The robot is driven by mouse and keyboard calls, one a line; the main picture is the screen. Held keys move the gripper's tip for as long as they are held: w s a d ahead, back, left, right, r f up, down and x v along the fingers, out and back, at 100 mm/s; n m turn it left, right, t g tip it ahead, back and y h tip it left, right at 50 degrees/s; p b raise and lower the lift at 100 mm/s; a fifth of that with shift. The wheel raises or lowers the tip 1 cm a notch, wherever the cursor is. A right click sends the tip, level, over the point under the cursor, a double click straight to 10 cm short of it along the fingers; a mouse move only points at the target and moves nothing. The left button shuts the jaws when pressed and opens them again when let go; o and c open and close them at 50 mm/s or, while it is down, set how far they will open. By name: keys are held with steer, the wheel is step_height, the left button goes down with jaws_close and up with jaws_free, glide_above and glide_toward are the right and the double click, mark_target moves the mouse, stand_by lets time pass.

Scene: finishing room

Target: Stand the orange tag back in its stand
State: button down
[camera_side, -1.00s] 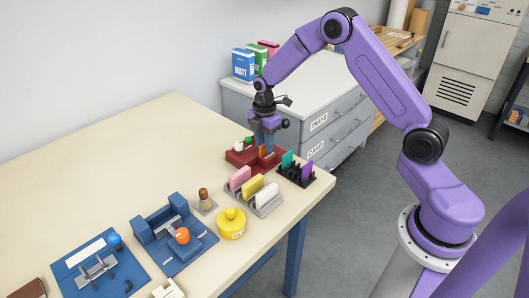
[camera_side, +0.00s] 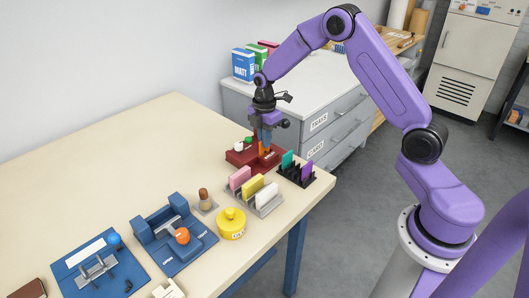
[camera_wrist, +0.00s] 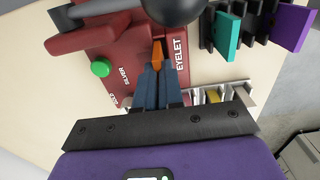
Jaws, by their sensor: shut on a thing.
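The orange tag (camera_wrist: 157,52) is between my gripper's blue fingertips (camera_wrist: 158,70), at the red eyelet press (camera_wrist: 120,62). In the side view the tag (camera_side: 265,148) shows only as a small patch between the fingers (camera_side: 265,140), above the red base (camera_side: 243,157). My gripper is shut on it. I cannot tell whether the tag still touches the press. A black slotted stand (camera_side: 295,177) to the right holds a teal tag (camera_side: 288,159) and a purple tag (camera_side: 307,171). A grey slotted stand (camera_side: 264,207) in front holds pink, yellow and white tags.
A yellow round pot (camera_side: 231,226), a small brown-topped tool (camera_side: 204,199) and a blue fixture with an orange knob (camera_side: 183,237) stand nearer the camera. The table's right edge is close to the black stand. The table's back left is clear.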

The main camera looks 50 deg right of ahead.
steer(key=shift+r, duration=2.95)
steer(key=shift+s, duration=0.1)
steer(key=s+d, duration=0.2)
steer(key=s, duration=0.9)
steer(key=shift+s+a+f, duration=0.1)
steer(key=shift+s+f, duration=0.1)
steer(key=shift+f, duration=1.5)
steer(key=shift+s+f, duration=0.15)
steer(key=shift+f, duration=1.5)
steer(key=shift+f, duration=0.6)
steer(key=c, duration=1.5)
jaws_free()
steer(key=shift+c, duration=0.2)
steer(key=shift+r, duration=0.1)
